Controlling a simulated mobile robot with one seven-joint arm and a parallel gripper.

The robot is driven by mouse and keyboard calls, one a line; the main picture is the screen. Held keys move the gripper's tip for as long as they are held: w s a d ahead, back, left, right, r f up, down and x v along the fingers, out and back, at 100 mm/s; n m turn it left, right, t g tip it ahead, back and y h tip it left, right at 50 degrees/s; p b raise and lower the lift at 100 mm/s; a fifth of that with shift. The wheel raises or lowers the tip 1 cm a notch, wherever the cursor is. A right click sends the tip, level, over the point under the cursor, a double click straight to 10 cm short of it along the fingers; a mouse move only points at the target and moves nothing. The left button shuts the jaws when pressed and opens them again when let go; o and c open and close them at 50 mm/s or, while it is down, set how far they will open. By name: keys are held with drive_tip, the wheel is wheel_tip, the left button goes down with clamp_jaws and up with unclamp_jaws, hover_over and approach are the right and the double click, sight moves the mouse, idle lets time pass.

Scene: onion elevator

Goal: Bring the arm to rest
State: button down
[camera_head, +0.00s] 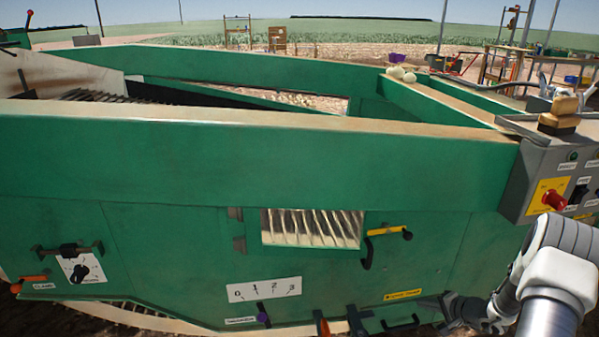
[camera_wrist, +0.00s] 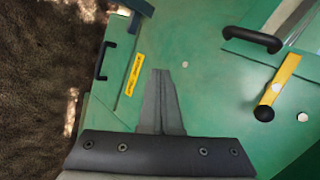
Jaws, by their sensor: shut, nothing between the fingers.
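My gripper (camera_head: 455,308) is low in front of the green machine's side panel, at the lower right of the head view. My white and grey arm comes in from the right edge below the control box. In the wrist view my gripper (camera_wrist: 166,72) points at the green panel (camera_wrist: 205,85), its two grey fingers together and empty. The gap between fingertips and panel is hard to judge.
Near the gripper are a yellow-black handle (camera_head: 385,232), a black pull handle (camera_head: 400,325) and a yellow label (camera_head: 403,295). A control box (camera_head: 560,180) with a red button (camera_head: 554,200) stands at right. Onions (camera_head: 400,74) lie on the far rim. Brown soil (camera_wrist: 40,90) shows left.

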drive_tip(key=s+a+r+n+g, duration=0.1)
drive_tip(key=s+a+r+n, duration=0.15)
drive_tip(key=a+r, duration=0.5)
drive_tip(key=s+a+r+n+g+y, duration=0.1)
drive_tip(key=a+r+n+g, duration=0.3)
drive_tip(key=r, duration=0.7)
drive_tip(key=s+a+r+n+t, duration=0.1)
drive_tip(key=s+a+r, duration=0.1)
drive_tip(key=a+r, duration=0.6)
drive_tip(key=s+a+r+n+h, duration=0.15)
drive_tip(key=s+r, duration=0.25)
drive_tip(key=s, duration=0.4)
drive_tip(key=s+a+r+n+h, duration=0.15)
drive_tip(key=s+r, duration=0.25)
drive_tip(key=s, duration=0.5)
drive_tip(key=s+a+r+n+h, duration=0.1)
drive_tip(key=s+r+h, duration=0.2)
drive_tip(key=s+r, duration=0.35)
wheel_tip(320, 180, up, 18)
drive_tip(key=s+p, duration=0.1)
drive_tip(key=p, duration=1.9)
drive_tip(key=shift+d+r+t, duration=0.25)
drive_tip(key=shift+t, duration=0.05)
